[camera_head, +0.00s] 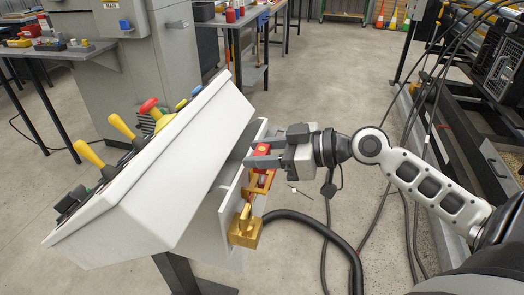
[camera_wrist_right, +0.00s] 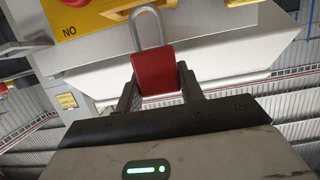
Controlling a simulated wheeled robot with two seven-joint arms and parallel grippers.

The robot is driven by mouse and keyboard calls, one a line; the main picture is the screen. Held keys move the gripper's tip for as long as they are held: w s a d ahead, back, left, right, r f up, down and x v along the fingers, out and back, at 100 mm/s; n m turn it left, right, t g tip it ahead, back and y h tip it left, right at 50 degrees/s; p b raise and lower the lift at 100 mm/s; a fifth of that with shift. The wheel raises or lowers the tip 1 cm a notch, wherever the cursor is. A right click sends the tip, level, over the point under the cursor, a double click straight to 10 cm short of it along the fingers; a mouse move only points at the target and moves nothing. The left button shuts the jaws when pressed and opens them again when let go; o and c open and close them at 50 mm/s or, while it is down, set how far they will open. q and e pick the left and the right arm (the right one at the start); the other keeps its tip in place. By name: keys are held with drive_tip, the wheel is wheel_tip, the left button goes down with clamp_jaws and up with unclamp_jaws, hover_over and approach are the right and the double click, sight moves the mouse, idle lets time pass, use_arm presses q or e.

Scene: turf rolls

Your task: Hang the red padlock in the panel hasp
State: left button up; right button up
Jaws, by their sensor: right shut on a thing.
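The red padlock (camera_wrist_right: 156,73) is between the two fingers of my right gripper (camera_wrist_right: 158,88), its grey shackle upward. In the head view my right gripper (camera_head: 268,157) reaches in from the right and is shut on the red padlock (camera_head: 262,150), at the right side of the white control panel (camera_head: 175,190). A brass-coloured hasp (camera_head: 262,182) shows just below the padlock. In the wrist view the shackle overlaps the lower edge of a yellow plate; I cannot tell whether it passes through anything. My left gripper is not in view.
Yellow levers (camera_head: 88,153) and a red button (camera_head: 149,105) stand on the panel's top. A black hose (camera_head: 320,228) lies on the floor. Workbenches stand behind; the floor at centre back is clear.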

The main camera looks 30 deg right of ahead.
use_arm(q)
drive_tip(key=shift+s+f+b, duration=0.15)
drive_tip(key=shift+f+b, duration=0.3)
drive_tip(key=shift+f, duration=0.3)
use_arm(e)
drive_tip(key=shift+f, duration=0.6)
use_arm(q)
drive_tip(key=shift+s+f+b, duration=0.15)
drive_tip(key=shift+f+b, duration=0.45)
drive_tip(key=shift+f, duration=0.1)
use_arm(e)
drive_tip(key=shift+f, duration=0.65)
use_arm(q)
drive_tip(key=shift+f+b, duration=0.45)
use_arm(e)
drive_tip(key=shift+f, duration=0.5)
drive_tip(key=o, duration=1.1)
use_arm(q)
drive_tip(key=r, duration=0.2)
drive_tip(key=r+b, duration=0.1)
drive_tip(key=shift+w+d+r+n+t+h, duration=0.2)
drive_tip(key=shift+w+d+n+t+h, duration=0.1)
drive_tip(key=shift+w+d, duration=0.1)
use_arm(e)
drive_tip(key=v, duration=1.6)
